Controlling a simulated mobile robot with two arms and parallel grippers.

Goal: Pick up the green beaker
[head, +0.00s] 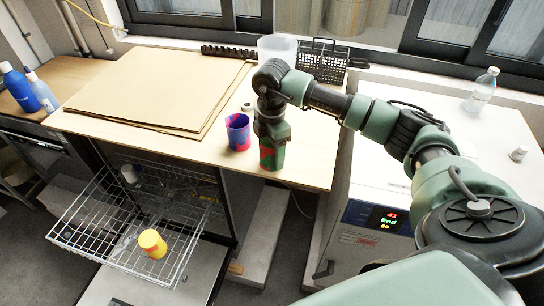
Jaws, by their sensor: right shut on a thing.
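The green beaker (272,158), with red patches, stands upright at the front edge of the wooden counter. My right gripper (271,138) reaches down over it from above and is shut on it. The gripper hides the beaker's upper part. I cannot tell whether the beaker's base still touches the counter. My left gripper is not in view.
A blue and red cup (238,133) stands close left of the beaker. Brown boards (160,90) cover the counter's left. A yellow cup (152,243) sits on the pulled-out wire rack (95,225) below. The drying oven (375,215) stands right.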

